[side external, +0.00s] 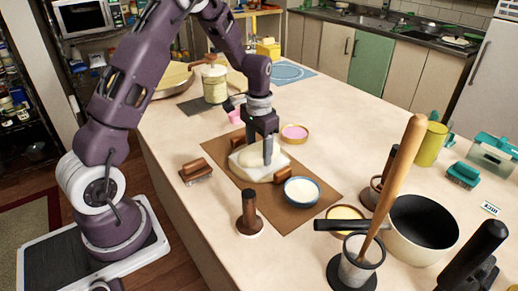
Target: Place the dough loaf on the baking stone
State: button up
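The dough loaf (250,159) is a pale, rounded lump near the middle of the brown mat (297,209). It lies on or just over a whitish square slab (268,176), which may be the baking stone; I cannot tell for sure. My gripper (259,148) points down at the loaf. Its two fingers are apart, one at the near right side of the loaf and one behind it. Whether the fingers press on the loaf is not clear. Part of the loaf is hidden behind the near finger.
A blue-rimmed white bowl (301,191), a brown-handled brush (196,171) and a brown-handled stamp (249,214) stand close by. A pink-filled dish (294,133) is behind.

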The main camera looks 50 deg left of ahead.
aim_at(259, 147)
jog(key=o, duration=0.3)
jog(key=s+d+r+t, duration=0.1)
jog(key=s+d+r, duration=0.1)
jog(key=r, duration=0.7)
jog(key=s+d+r, duration=0.2)
jog(key=r, duration=0.7)
jog(key=s+d+r+t, duration=0.1)
jog(key=s+d, duration=0.2)
jog(key=s, duration=0.4)
jog(key=s+d+r+t, duration=0.1)
jog(key=s+d+t, duration=0.1)
jog(key=s, duration=0.4)
jog(key=s+d+t, duration=0.1)
jog(key=s+d, duration=0.3)
jog(key=s, duration=0.3)
jog(key=shift+s+d+r+t, duration=0.3)
jog(key=shift+r, duration=0.1)
